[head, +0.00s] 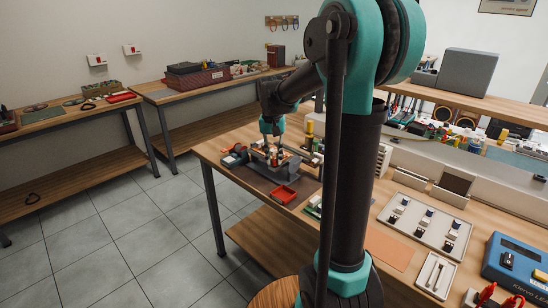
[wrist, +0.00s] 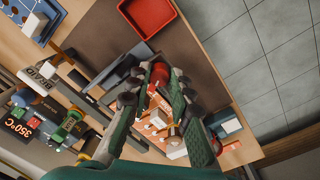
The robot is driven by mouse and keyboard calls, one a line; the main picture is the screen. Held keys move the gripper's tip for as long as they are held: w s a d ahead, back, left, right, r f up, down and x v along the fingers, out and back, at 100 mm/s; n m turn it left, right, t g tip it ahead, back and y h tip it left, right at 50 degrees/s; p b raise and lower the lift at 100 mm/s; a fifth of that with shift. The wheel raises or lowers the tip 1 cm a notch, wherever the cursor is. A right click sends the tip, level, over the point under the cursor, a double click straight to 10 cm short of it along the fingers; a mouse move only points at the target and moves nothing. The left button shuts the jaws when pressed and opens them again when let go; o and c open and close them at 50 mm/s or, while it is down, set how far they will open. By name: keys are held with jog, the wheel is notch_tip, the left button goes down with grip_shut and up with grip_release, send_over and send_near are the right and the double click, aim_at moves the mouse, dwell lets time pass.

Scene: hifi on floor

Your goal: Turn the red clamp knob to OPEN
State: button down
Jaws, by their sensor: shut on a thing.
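The red clamp knob (wrist: 157,74) shows in the wrist view between the fingertips of my gripper (wrist: 160,79). My gripper is shut on it, with a dark finger on each side. Part of the knob is hidden by the fingers. I cannot read an OPEN mark or tell which way the knob points. In the head view my gripper (head: 270,143) reaches down over a small fixture on the workbench, and the knob is too small to make out there.
A red tray (head: 284,194) sits in front of the fixture; it also shows in the wrist view (wrist: 150,14). A 350°C unit (wrist: 18,122) and small tools crowd the left of the wrist view. A watch tray (head: 424,222) stands further right. Tiled floor lies beyond the bench edge.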

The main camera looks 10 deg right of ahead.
aim_at(274, 161)
jog(key=n, duration=0.6)
jog(key=shift+n, duration=0.3)
jog(key=n, duration=0.5)
jog(key=shift+n+t, duration=0.3)
jog(key=shift+n, duration=0.1)
jog(key=c, duration=1.4)
grip_release()
jog(key=shift+o, duration=0.2)
notch_tip(274, 161, up, 12)
jog(key=shift+s+a, duration=0.15)
jog(key=shift+s, duration=0.05)
